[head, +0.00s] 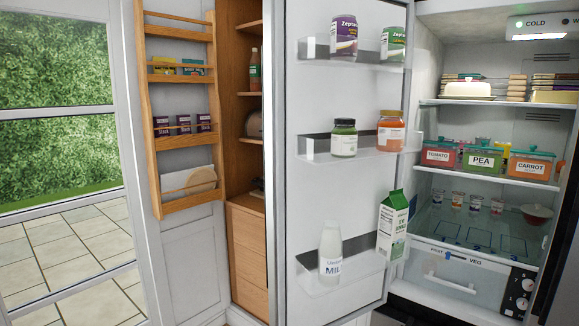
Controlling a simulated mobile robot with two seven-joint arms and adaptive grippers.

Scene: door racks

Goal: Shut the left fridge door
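The left fridge door (312,184) stands open in the middle of the head view, its inner side facing me. Its racks hold a purple Zeptan tub (343,37), a green tub (392,43), a green-labelled jar (343,138), an orange jar (390,130), a milk bottle (330,254) and a green and white carton (392,225). The fridge interior (470,219) is exposed to the right of the door. Neither of my grippers is in view.
A pantry cupboard (247,215) stands open left of the fridge door, with a wooden rack (163,141) on its own open door. A glass door (57,118) is at the far left. The fridge shelves hold PEA, CARROT and TOMATO containers (484,158).

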